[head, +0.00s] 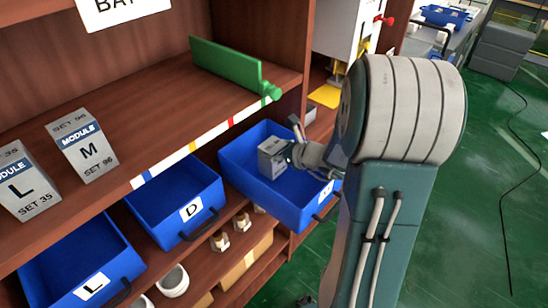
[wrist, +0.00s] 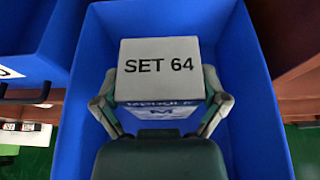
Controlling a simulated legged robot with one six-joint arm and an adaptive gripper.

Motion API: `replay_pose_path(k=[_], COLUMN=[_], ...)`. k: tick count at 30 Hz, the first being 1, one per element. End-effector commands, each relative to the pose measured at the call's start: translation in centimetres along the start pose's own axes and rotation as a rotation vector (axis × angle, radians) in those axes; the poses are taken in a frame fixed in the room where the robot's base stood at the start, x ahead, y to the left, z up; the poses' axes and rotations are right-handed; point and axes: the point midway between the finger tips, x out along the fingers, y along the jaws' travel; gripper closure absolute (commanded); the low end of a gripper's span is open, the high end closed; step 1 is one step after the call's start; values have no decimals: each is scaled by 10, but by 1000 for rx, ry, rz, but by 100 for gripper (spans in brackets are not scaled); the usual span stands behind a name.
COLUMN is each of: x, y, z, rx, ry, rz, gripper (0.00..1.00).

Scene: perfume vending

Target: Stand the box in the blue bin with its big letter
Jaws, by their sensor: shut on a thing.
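A grey-white box (head: 271,158) is in my gripper (head: 292,155), inside the rightmost blue bin (head: 240,150). In the wrist view the box (wrist: 160,65) shows "SET 64" on the face toward the camera. The fingers of my gripper (wrist: 160,100) are shut on the box's two sides. Blue bin walls (wrist: 255,110) surround it. I cannot tell whether the box touches the bin floor. The bin's label (head: 326,193) is partly hidden by my arm.
Blue bins labelled D (head: 170,215) and L (head: 75,262) stand to the left. Boxes marked L (head: 22,182) and M (head: 82,146) stand on the shelf above. A green bar (head: 228,66) lies at the shelf's right end. Green floor is open at right.

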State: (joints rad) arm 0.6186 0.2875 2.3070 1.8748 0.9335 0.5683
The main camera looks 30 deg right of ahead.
Motion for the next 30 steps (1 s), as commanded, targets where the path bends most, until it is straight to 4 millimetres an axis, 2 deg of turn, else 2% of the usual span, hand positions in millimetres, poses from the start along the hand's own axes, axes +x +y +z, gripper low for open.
replay_pose_path(k=[5, 11, 21, 22, 23, 30], x=[12, 20, 22, 22, 22, 22], y=[-6, -7, -5, -5, -5, -6], z=[-10, -34, -36, -36, -36, -36], rx=[4, 4, 1, 1, 1, 2], ry=[0, -1, -2, -1, -1, -1], rz=[2, 1, 0, 0, 0, 0], gripper=[68, 68, 68, 3, 0, 0])
